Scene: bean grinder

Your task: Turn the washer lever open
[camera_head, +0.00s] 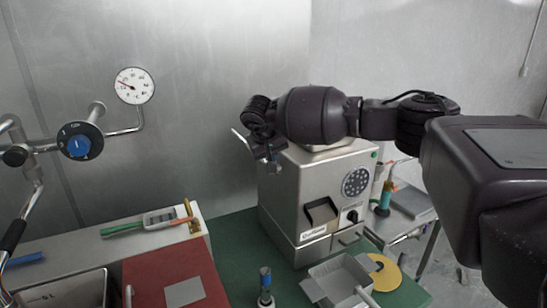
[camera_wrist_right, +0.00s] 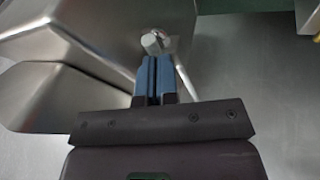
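The beige grinder machine (camera_head: 330,195) stands at the back of the green table. A metal lever (camera_head: 240,139) sticks out at its upper left side, next to my right gripper (camera_head: 272,163). In the right wrist view, a short silver knob (camera_wrist_right: 153,42) lies just beyond the fingertips of my right gripper (camera_wrist_right: 153,62). A thin pale rod (camera_wrist_right: 185,82) runs from the knob past the right finger. The blue fingers are close together with only a thin dark gap, and nothing shows between them. Whether they touch the lever I cannot tell. My left gripper is out of view.
A grey scoop-like tray (camera_head: 340,279) and a yellow disc (camera_head: 382,272) lie in front of the machine. A blue-topped tool (camera_head: 265,285) stands beside them. A red mat (camera_head: 170,270), a tap with a blue dial (camera_head: 80,141) and a wall gauge (camera_head: 134,85) are at left.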

